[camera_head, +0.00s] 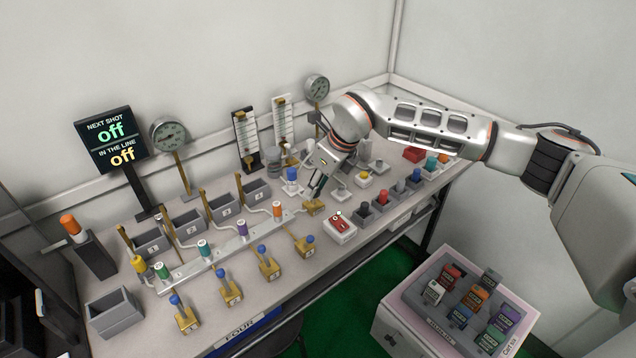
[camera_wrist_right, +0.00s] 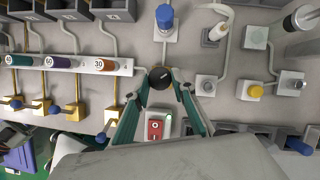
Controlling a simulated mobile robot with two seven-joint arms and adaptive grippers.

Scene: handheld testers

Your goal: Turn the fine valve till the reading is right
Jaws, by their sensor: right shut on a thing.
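My right gripper (camera_head: 319,188) reaches down to the bench beside a brass valve body (camera_head: 314,207). In the right wrist view its two teal-padded fingers (camera_wrist_right: 161,82) close on the round black knob (camera_wrist_right: 160,77) of a valve, with a little brass showing behind it. The head view hides the knob behind the gripper. Two round dial gauges (camera_head: 168,134) and (camera_head: 317,88) stand at the back, too small to read. Two upright flow tubes (camera_head: 245,138) and (camera_head: 283,121) stand between them; their readings are unclear. My left gripper is not in view.
A dark sign (camera_head: 110,140) reads "off" on both lines. A manifold rail (camera_head: 222,247) with coloured caps and several blue-knobbed brass valves (camera_head: 228,288) fill the bench's left. A red-faced device (camera_head: 340,226) sits close to the gripper. A crate of coloured testers (camera_head: 405,297) stands lower right.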

